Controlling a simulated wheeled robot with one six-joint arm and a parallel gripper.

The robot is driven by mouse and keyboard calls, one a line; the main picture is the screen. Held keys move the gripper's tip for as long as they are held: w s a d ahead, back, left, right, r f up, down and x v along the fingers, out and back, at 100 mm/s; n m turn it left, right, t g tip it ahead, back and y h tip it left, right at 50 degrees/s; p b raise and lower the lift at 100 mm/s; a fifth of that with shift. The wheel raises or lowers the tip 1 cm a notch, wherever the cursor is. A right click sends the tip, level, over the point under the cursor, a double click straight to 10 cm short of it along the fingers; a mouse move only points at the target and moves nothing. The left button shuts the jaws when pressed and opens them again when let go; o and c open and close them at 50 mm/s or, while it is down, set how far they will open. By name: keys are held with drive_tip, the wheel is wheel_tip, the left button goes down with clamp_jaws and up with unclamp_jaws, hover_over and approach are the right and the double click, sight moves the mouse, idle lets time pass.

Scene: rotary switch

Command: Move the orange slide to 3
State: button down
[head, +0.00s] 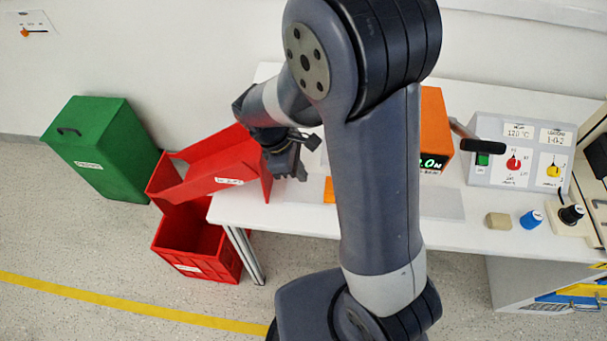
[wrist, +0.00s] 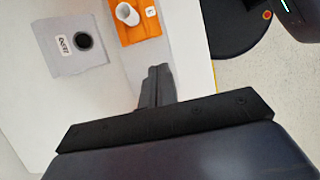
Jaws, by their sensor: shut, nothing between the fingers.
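An orange block (head: 330,190) shows on the white table in the head view, mostly hidden behind my arm. In the wrist view an orange plate (wrist: 140,32) carries a white cylinder (wrist: 127,14) and a small label too small to read surely. I cannot tell whether either is the orange slide. No numbered scale with a 3 is readable. My gripper (head: 300,176) is above the table's left end beside the red tray. Its fingers show together in the wrist view (wrist: 158,70), shut and empty, apart from the orange plate.
A red tray (head: 215,165) and red bin (head: 195,250) stand left, with a green bin (head: 100,140) beyond. An orange box (head: 435,110) with a display and a grey switch panel (head: 490,135) stand right of my arm. Several small pieces lie at the table's right front.

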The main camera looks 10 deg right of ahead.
sight(320, 200)
drive_tip(key=x, duration=0.9)
drive_tip(key=shift+s+d+f, duration=0.1)
drive_tip(key=shift+d+f, duration=0.1)
drive_tip(key=s+d, duration=0.1)
drive_tip(key=d, duration=0.2)
drive_tip(key=s+d, duration=0.1)
drive_tip(key=d, duration=0.2)
drive_tip(key=s+d, duration=0.1)
drive_tip(key=d, duration=0.2)
drive_tip(key=shift+d+b, duration=0.25)
drive_tip(key=shift+b, duration=0.15)
drive_tip(key=shift+r, duration=0.1)
